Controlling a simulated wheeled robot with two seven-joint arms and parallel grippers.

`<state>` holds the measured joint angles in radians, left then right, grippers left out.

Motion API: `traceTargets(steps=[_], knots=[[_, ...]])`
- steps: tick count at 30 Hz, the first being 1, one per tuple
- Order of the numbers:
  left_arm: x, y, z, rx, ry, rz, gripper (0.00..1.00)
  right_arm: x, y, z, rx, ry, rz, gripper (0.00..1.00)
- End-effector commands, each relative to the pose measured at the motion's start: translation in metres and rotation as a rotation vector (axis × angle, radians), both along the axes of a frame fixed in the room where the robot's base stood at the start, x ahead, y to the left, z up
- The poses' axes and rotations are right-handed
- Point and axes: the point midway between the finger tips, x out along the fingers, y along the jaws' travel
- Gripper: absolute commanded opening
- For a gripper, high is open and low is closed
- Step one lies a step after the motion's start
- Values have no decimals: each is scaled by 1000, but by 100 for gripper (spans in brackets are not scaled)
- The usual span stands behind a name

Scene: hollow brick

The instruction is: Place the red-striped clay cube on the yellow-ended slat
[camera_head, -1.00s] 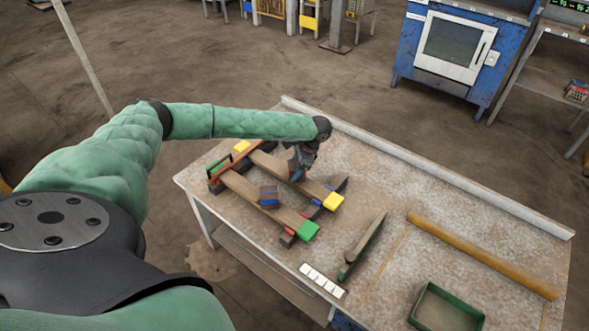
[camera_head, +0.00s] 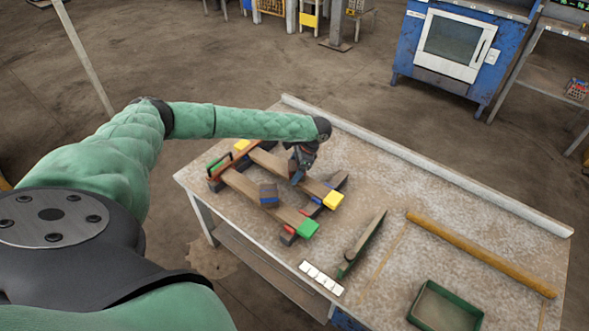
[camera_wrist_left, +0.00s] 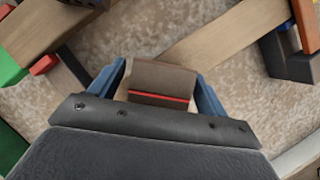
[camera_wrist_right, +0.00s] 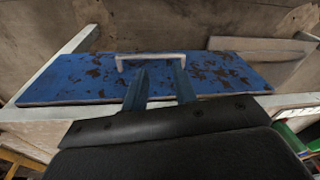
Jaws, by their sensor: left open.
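The red-striped clay cube (camera_wrist_left: 162,82) is brown with a red line near one edge. In the left wrist view it stands between my left fingers, on or just over the yellow-ended slat (camera_wrist_left: 225,38); contact cannot be told. My left gripper (camera_wrist_left: 160,78) is open, with gaps beside the cube. In the head view my left gripper (camera_head: 297,176) is at the slat, nearer its front yellow end (camera_head: 333,200), and hides the cube. My right gripper (camera_wrist_right: 160,75) is apart from these, fingers open and empty before a blue drawer front (camera_wrist_right: 215,78).
A blue-striped cube (camera_head: 268,194) sits on the green-ended slat (camera_head: 239,185) beside it. Crosswise bars lie at the slats' ends. A green-sided bar (camera_head: 362,243), a yellow-brown rod (camera_head: 480,253) and a green tray (camera_head: 447,309) are to the right. The table's back right is clear.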

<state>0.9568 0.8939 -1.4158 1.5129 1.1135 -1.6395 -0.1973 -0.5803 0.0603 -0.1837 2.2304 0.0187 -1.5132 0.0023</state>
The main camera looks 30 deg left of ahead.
Motion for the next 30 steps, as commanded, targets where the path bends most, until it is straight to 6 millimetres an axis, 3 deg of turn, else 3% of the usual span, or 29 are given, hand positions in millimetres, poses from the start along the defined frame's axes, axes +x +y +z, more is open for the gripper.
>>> traceTargets(steps=[4, 6, 12, 18, 24, 30], knots=[[3, -3, 9, -2, -1, 0, 76, -1, 0, 2, -1, 3, 1, 28], [6, -7, 18, -1, -2, -1, 76, 0, 1, 25, 8, -12, -4, 28], [17, -19, 53, -1, -3, -1, 76, -10, -1, 61, 12, -13, -4, 28], [26, -29, 86, -1, -2, 0, 76, -18, -2, 85, 18, -15, -2, 28], [31, -36, 106, -1, -2, 1, 76, -16, 3, 80, 28, -28, 4, 28], [32, -37, 111, 0, 0, 1, 76, -15, 4, 79, 32, -31, 5, 28]])
